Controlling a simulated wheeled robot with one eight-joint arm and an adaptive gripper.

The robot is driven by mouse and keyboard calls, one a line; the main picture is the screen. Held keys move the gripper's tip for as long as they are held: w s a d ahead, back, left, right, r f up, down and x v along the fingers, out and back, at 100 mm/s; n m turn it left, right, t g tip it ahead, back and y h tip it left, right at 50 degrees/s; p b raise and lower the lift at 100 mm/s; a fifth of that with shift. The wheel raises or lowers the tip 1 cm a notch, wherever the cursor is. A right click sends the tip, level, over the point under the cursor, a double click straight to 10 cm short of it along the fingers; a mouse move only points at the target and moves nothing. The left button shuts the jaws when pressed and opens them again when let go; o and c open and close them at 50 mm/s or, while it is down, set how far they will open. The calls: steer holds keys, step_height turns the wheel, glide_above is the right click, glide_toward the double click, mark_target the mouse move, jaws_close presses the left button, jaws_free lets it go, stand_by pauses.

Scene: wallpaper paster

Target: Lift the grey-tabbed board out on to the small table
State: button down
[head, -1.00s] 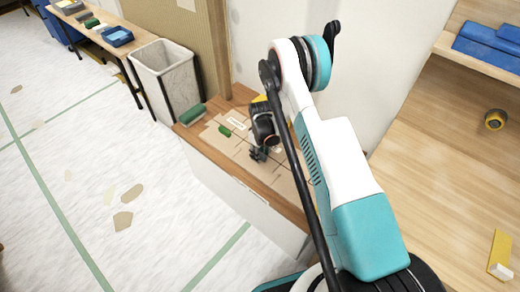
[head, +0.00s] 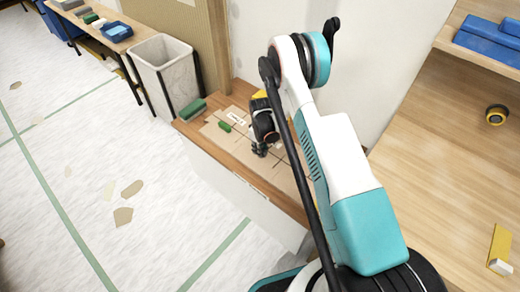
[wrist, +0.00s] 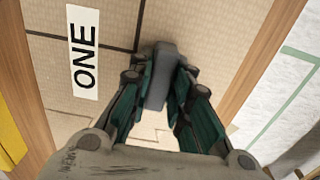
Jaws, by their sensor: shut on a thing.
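My gripper (wrist: 161,88) is shut on an upright grey tab (wrist: 162,60) in the wrist view. It also shows in the head view (head: 260,150), low over the wooden-edged bench. Beneath it lies a beige woven-textured board surface (wrist: 215,35) split by dark seams. A white label reading ONE (wrist: 85,52) lies left of the tab in the wrist view. My fingers partly hide the held tab. I cannot tell whether its board is raised.
A green-grey block (head: 192,110) sits on the bench's left end. A pale bin (head: 172,88) stands behind it. A table at upper left holds blue trays (head: 116,32).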

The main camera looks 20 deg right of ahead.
steer(key=shift+r+p, duration=0.35)
steer(key=shift+r, duration=1.2)
steer(key=shift+r, duration=0.15)
steer(key=shift+r+p, duration=0.65)
steer(key=shift+r, duration=1.2)
steer(key=shift+r, duration=0.2)
steer(key=s+r+m, duration=0.3)
steer(key=s+r, duration=0.4)
steer(key=r, duration=0.3)
steer(key=s+r+m, duration=0.3)
steer(key=s+r, duration=0.4)
steer(key=r, duration=0.4)
steer(key=shift+a+m, duration=0.2)
steer(key=shift+m, duration=0.2)
